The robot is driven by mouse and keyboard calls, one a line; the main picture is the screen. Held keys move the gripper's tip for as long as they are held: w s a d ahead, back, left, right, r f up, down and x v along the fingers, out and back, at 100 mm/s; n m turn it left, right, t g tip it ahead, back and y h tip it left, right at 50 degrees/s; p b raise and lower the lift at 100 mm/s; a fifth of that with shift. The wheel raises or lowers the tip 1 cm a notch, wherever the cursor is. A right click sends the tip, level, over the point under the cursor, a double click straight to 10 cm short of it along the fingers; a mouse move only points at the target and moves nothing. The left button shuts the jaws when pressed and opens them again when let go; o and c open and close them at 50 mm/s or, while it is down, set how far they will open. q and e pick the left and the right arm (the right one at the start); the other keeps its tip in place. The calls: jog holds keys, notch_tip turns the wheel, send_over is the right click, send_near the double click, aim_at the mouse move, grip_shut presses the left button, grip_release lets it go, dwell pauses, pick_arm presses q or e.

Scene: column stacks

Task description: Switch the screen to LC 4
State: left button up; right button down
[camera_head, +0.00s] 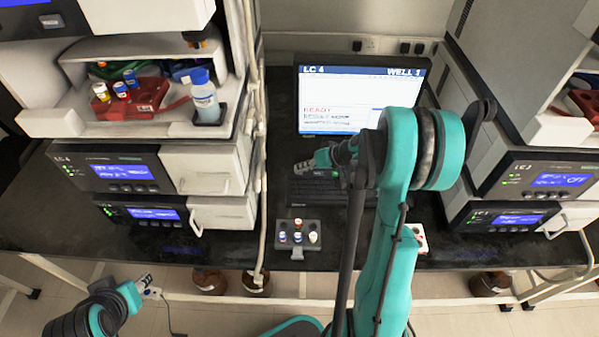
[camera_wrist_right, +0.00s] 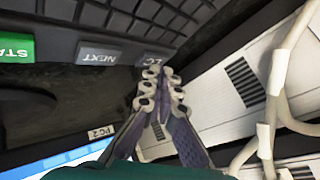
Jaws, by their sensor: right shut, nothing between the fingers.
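The screen (camera_head: 350,85) stands at the back middle of the bench. It reads LC 4 at top left, WELL 1 at top right and READY below. My right gripper (camera_head: 303,167) is shut and empty, in front of the screen, over the keyboard area. In the right wrist view, the tips of my right gripper (camera_wrist_right: 160,80) are close to the grey LC key (camera_wrist_right: 148,61); I cannot tell whether they touch it. The grey NEXT key (camera_wrist_right: 98,55) and green START key (camera_wrist_right: 16,48) lie to its left. My left gripper (camera_head: 146,281) is low at the left, clear of the bench; its fingers are too small to read.
A small rack (camera_head: 283,245) with several capped vials sits at the bench's front edge. Column stacks stand on both sides, the left one (camera_head: 120,172) labelled LC 4. A blue-capped bottle (camera_head: 205,100) stands on the left stack. My right arm hides part of the screen and keyboard.

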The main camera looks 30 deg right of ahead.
aim_at(302, 174)
jog(key=shift+r, duration=0.5)
jog(key=shift+r+p, duration=2.05)
jog(key=shift+r, duration=0.45)
